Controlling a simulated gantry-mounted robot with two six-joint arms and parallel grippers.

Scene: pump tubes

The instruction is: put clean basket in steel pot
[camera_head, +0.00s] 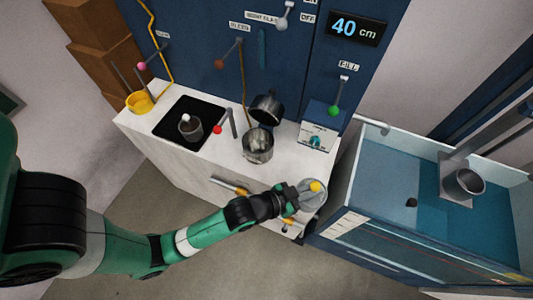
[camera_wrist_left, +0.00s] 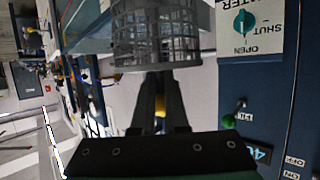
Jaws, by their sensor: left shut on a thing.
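My left gripper (camera_head: 294,196) is shut on a grey basket (camera_head: 313,200) at the front right corner of the white counter. In the left wrist view the basket (camera_wrist_left: 155,35) shows as an openwork metal cage just beyond my fingers (camera_wrist_left: 158,85). A yellow knob (camera_head: 315,186) shows at the basket in the head view. A shiny steel pot (camera_head: 258,148) stands on the counter, behind and to the left of the basket and apart from it. My right gripper is not in view.
A dark round vessel (camera_head: 266,107) is behind the steel pot. A small pot (camera_head: 190,129) stands in the black recess (camera_head: 178,112), near a yellow container (camera_head: 139,103). A valve box (camera_head: 318,137) is right of the pot. A blue tank (camera_head: 420,190) with a metal cup (camera_head: 464,183) is at the right.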

